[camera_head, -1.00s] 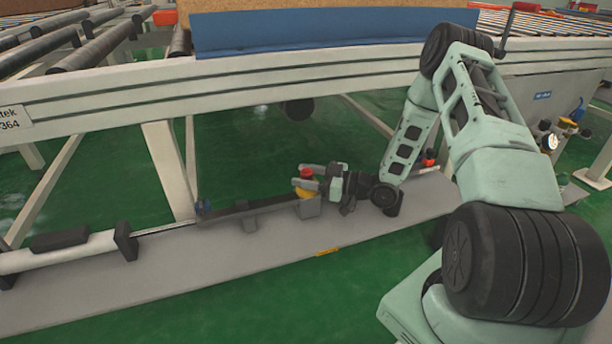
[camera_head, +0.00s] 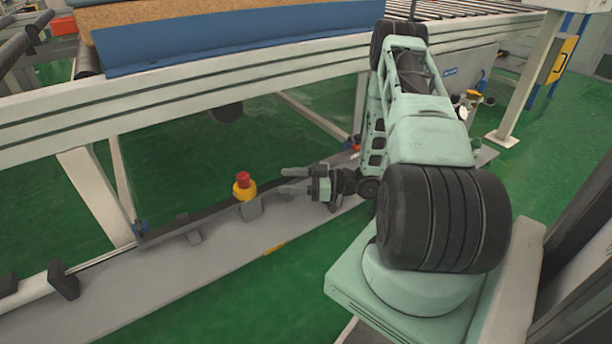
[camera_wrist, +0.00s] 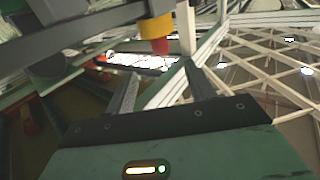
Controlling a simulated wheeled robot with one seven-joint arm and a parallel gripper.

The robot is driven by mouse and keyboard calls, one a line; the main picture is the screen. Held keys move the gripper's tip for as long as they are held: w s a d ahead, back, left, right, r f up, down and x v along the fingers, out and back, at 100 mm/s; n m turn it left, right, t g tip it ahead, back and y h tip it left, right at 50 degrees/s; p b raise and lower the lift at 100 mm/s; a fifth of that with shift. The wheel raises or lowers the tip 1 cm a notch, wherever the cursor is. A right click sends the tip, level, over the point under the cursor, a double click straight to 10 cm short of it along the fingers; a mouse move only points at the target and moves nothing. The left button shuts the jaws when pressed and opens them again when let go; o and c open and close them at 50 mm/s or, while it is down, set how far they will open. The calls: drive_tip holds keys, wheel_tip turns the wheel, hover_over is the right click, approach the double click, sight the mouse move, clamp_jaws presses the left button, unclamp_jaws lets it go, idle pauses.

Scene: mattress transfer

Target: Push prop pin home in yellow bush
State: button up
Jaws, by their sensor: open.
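The prop pin shows as a red knob (camera_head: 243,177) standing upright in the yellow bush (camera_head: 245,191), on a grey bracket along the low grey beam. How deep the pin sits is hard to tell. My gripper (camera_head: 285,181) is to the right of the pin, low over the beam, with its fingers apart and empty. A gap shows between fingertips and bush. In the wrist view the yellow bush (camera_wrist: 155,27) and red knob (camera_wrist: 160,46) appear upside down, beyond the spread fingers of my gripper (camera_wrist: 160,78).
The low grey beam (camera_head: 150,275) runs under the white conveyor frame (camera_head: 200,100), which carries a blue-sided mattress (camera_head: 230,40). A grey bar (camera_head: 190,226) with brackets lies left of the bush. A yellow label (camera_head: 273,249) marks the beam's front edge. Green floor is clear in front.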

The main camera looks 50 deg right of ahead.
drive_tip(key=shift+p+v, duration=0.35)
drive_tip(key=shift+v, duration=1.8)
